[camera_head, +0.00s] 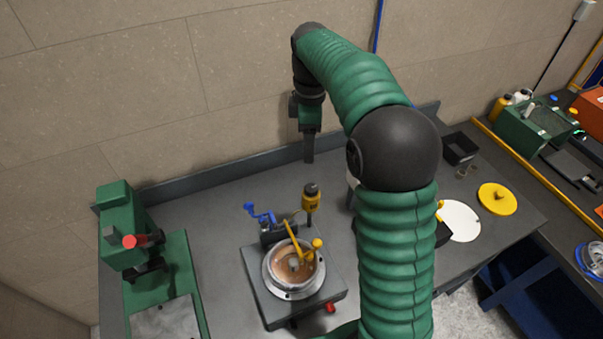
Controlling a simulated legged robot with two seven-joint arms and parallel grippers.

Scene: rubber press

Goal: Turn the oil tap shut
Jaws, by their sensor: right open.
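A small machine (265,280) with a round metal bowl (294,268) stands on the grey bench. Brown material and a yellow part show in the bowl. I cannot tell for certain which part is the oil tap. My right gripper (309,155) points down near the back wall, behind and apart from the yellow cup. It is open and holds nothing that I can see. My left gripper is out of view.
A green press (119,215) with a red knob stands at the left. My right arm hides the bench right of the bowl. A white disc (460,222), a yellow lid (497,199) and a black box (459,149) lie at the right. The back middle bench is clear.

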